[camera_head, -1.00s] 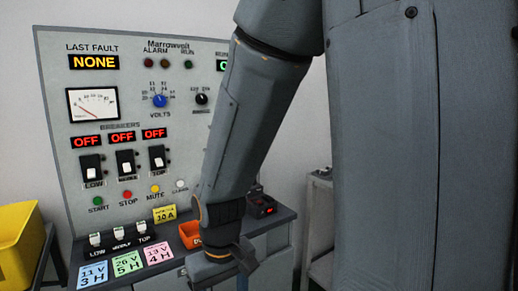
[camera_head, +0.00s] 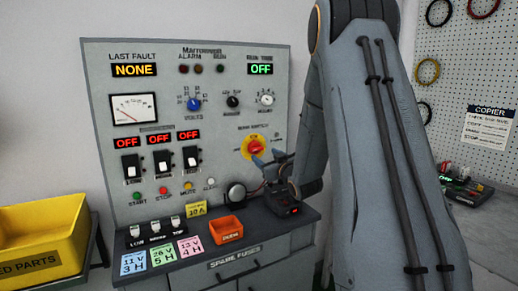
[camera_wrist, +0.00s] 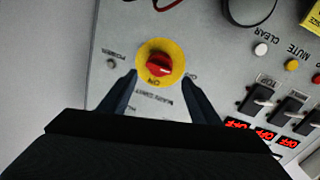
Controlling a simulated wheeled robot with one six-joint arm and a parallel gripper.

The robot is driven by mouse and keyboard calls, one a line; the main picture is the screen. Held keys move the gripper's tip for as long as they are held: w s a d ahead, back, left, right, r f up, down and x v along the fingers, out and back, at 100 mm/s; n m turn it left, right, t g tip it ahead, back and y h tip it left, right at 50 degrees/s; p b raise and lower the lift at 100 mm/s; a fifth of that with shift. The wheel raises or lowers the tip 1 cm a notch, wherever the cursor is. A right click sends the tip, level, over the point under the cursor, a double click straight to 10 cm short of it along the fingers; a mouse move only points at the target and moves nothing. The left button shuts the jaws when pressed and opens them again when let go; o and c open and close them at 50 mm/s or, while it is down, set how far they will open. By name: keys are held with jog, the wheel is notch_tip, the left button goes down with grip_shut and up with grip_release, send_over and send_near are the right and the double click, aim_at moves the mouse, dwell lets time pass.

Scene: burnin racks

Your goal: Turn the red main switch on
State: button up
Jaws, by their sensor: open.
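The red main switch (camera_head: 254,146) is a red knob on a round yellow plate, on the right part of the grey panel (camera_head: 225,105). In the wrist view the red knob (camera_wrist: 158,65) shows between and slightly beyond the fingertips. My gripper (camera_head: 267,158) is open and empty, just below and right of the switch in the head view. Its two dark fingers also show in the wrist view (camera_wrist: 160,76), one on each side of the yellow plate. I cannot tell whether they touch it. Small lettering is on the plate, but the knob's setting is hard to read.
Breaker switches (camera_head: 161,162) with red OFF displays are at the panel's left. Knobs and coloured buttons sit between. A yellow parts bin (camera_head: 42,240) is at far left.

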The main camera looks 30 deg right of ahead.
aim_at(257, 150)
jog(key=shift+w+d+r+p, duration=0.1)
jog(key=shift+w+p, duration=0.4)
jog(key=shift+w, duration=1.45)
jog(key=shift+w+d+p, duration=0.1)
jog(key=shift+w+p, duration=0.4)
jog(key=shift+w, duration=1.45)
jog(key=c, duration=0.8)
